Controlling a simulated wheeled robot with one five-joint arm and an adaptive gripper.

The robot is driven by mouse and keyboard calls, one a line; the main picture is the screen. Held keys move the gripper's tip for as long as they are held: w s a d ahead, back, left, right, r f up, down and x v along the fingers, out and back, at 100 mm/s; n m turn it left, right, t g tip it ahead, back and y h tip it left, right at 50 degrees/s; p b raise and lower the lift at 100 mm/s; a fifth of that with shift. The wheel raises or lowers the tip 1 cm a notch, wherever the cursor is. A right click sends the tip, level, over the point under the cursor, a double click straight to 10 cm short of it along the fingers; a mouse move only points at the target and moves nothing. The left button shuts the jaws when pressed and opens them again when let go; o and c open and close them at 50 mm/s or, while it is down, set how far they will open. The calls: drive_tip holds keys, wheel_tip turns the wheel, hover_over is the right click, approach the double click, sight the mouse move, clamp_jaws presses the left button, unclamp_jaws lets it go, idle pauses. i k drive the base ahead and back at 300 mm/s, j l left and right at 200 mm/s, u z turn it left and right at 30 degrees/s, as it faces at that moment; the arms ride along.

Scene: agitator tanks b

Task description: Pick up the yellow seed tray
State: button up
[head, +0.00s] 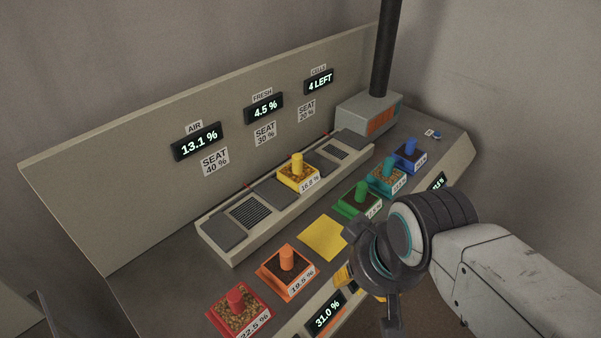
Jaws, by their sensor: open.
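The yellow seed tray (298,180) has a yellow upright knob and grainy contents. It sits upright on the raised grey rack (222,254), near the middle, and its front label appears to read 16.8 %. My gripper (368,298) is at the lower right, nearer to me than the tray and well apart from it. It is open, and I see nothing held in it. Its fingers are dark and partly hidden by its own body.
Red (237,310), orange (287,268), green (359,198), teal (386,180) and blue (409,157) trays line the counter. A bare yellow square (324,239) lies between orange and green. A grey box (369,114) with a dark pipe stands behind, and a panel (110,190) backs the rack.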

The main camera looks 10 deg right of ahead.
sight(298, 175)
drive_tip(key=i+l+u, duration=0.15)
drive_tip(key=l+u, duration=0.2)
drive_tip(key=i+l+u, duration=0.1)
drive_tip(key=l+u, duration=0.65)
drive_tip(key=i+l, duration=0.05)
drive_tip(key=l, duration=0.05)
